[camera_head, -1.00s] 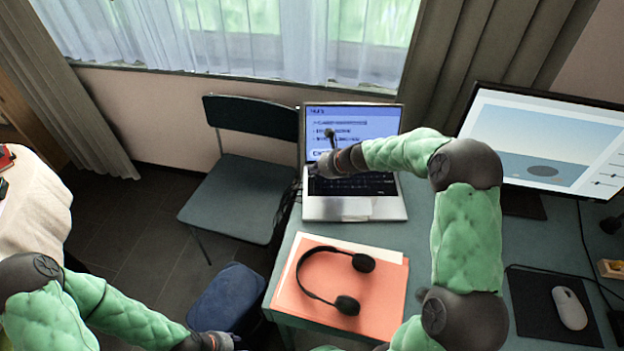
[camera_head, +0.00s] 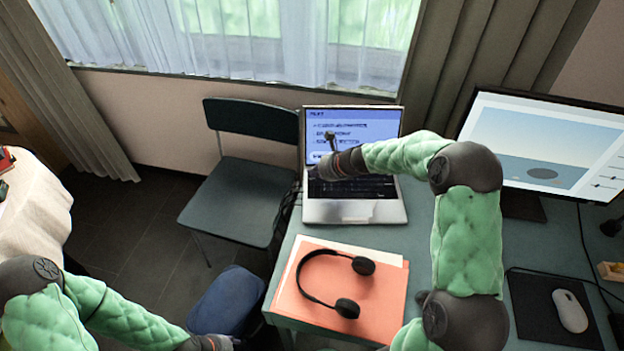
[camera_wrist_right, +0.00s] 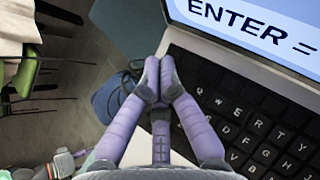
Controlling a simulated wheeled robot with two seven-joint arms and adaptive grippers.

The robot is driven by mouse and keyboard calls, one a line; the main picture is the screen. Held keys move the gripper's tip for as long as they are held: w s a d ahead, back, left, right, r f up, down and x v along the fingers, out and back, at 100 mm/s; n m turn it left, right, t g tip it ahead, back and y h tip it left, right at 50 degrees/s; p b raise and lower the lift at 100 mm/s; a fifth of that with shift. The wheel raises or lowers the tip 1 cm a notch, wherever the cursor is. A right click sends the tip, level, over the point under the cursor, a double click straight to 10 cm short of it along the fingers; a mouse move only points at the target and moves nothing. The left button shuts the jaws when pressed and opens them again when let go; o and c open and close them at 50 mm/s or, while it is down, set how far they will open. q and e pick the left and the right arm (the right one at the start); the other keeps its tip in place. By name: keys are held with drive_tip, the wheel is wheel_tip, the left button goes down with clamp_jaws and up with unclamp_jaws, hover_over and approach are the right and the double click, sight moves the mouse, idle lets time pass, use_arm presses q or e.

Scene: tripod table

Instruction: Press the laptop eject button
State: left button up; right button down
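The open laptop (camera_head: 345,213) stands on the desk with its lit screen facing me. My right gripper (camera_head: 313,173) is over the left part of its keyboard, near the left edge. In the right wrist view the two purple fingers of that gripper (camera_wrist_right: 158,80) are together at the tips, with nothing visible between them. They overlap the laptop's left edge, beside the keyboard (camera_wrist_right: 250,125) and below the screen (camera_wrist_right: 250,22). I cannot make out the eject button in either view. My left gripper (camera_head: 222,343) is low in the head view, away from the laptop; its fingers are too unclear to read.
A black headset (camera_head: 320,290) lies on orange folders (camera_head: 385,308) in front of the laptop. A monitor (camera_head: 545,145) and a mouse (camera_head: 570,310) on a dark pad are to the right. A chair (camera_head: 235,200) stands left of the desk.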

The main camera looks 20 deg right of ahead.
sight(315, 180)
drive_tip(key=shift+f, duration=0.1)
drive_tip(key=shift+f, duration=0.3)
drive_tip(key=shift+f+b, duration=0.3)
drive_tip(key=shift+b, duration=0.15)
idle(0.7)
drive_tip(key=shift+r, duration=0.15)
idle(0.3)
drive_tip(key=shift+r+p, duration=0.6)
drive_tip(key=shift+p, duration=0.2)
wheel_tip(315, 180, up, 5)
drive_tip(key=p, duration=0.5)
idle(0.6)
